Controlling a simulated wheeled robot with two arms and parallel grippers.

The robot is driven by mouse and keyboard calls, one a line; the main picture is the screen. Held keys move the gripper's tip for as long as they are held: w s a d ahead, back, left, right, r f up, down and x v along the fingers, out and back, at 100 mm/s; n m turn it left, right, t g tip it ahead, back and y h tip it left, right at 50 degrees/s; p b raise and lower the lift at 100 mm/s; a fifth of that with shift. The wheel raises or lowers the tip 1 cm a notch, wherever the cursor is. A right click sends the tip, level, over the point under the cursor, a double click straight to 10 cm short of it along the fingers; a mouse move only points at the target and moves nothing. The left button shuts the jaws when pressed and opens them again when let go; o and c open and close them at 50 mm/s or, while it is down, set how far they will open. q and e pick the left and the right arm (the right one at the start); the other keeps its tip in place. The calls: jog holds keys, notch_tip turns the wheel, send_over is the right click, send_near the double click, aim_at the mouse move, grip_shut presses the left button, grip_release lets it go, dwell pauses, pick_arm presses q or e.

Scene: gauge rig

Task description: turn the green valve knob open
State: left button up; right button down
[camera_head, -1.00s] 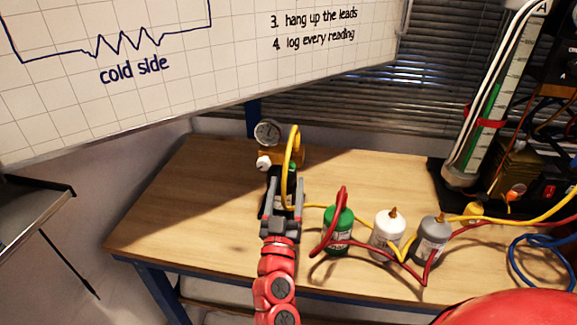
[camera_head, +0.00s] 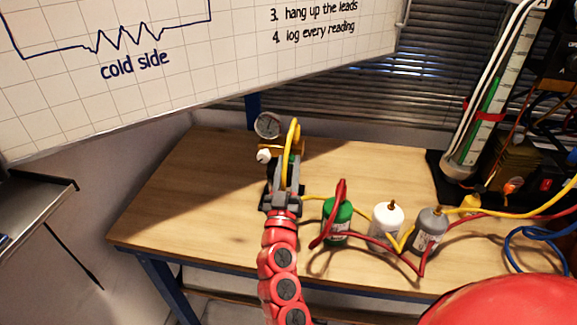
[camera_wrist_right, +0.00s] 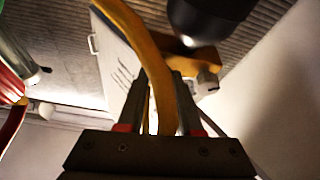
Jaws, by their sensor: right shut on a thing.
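The green valve knob (camera_head: 291,157) shows only as a small green patch between my right fingertips, in front of a brass-coloured valve body with a round gauge (camera_head: 267,125). A yellow lead (camera_head: 295,135) arches over the valve and runs down along the fingers. My left gripper is not in view.
A green bottle (camera_head: 337,222), a white bottle (camera_head: 385,222) and a grey bottle (camera_head: 430,235) stand to the right, with red and yellow leads around them. The left part of the wooden table (camera_head: 190,200) is clear. A whiteboard hangs above.

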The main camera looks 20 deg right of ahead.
dwell(0.3)
jog(key=n+y+p, duration=0.1)
jog(key=n, duration=0.2)
jog(key=n+y+p, duration=0.2)
jog(key=n, duration=0.1)
jog(key=shift+r+t+p, duration=0.2)
jog(key=shift+t+p, duration=0.1)
jog(key=shift+t, duration=0.1)
jog(key=n+y+p, duration=0.1)
jog(key=n+p, duration=0.3)
jog(key=n+g+y+p, duration=0.1)
jog(key=n+y+p, duration=0.1)
jog(key=n+p, duration=0.2)
jog(key=n+g+y+p, duration=0.1)
jog(key=n+p, duration=0.3)
jog(key=shift+s+d+r+n+y, duration=0.1)
jog(key=shift+s+r+n+y, duration=0.05)
jog(key=shift+r+n+y, duration=0.2)
jog(key=shift+f+n+g+p, duration=0.3)
jog(key=shift+n+g+p, duration=0.3)
jog(key=shift+n+p, duration=0.95)
jog(key=c, duration=0.6)
grip_release()
jog(key=shift+o, duration=0.2)
